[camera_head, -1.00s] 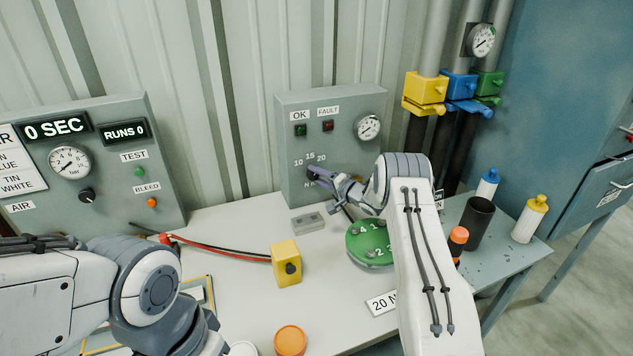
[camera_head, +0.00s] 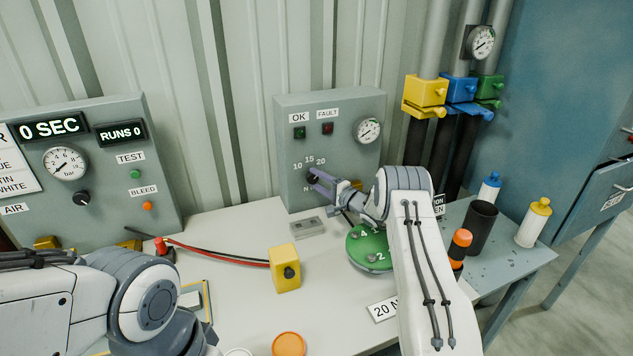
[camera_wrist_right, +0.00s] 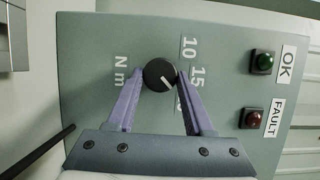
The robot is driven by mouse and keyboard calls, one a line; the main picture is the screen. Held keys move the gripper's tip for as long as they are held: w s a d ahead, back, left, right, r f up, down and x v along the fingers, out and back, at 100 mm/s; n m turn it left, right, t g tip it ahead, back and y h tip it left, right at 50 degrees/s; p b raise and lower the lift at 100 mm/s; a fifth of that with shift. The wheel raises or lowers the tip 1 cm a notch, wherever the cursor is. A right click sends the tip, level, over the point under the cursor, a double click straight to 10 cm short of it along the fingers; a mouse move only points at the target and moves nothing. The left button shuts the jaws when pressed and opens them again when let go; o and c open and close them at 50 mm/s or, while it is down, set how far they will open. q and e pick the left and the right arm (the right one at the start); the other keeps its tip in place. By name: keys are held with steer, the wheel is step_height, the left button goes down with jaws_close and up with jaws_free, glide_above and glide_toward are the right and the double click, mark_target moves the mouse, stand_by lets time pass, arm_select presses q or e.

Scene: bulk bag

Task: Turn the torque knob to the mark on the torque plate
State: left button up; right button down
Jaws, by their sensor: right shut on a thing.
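The torque knob (camera_wrist_right: 159,74) is black and round with a white pointer line, on a grey panel marked 10, 15, 20 and N m. In the right wrist view its line points to the lower right, toward the 20, which a finger partly hides. My right gripper (camera_wrist_right: 160,84) is shut on the knob, one purple finger on each side; in the head view the gripper (camera_head: 316,180) largely covers the knob. My left gripper is out of view.
The knob's panel (camera_head: 350,105) also carries OK and FAULT lamps and a gauge. Bottles and a dark cup (camera_head: 481,228) are at the right.

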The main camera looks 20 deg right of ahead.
steer(key=shift+d, duration=0.1)
steer(key=shift+c, duration=1.6)
jaws_free()
steer(key=b+v, duration=0.2)
steer(key=v, duration=0.8)
steer(key=shift+s, duration=0.25)
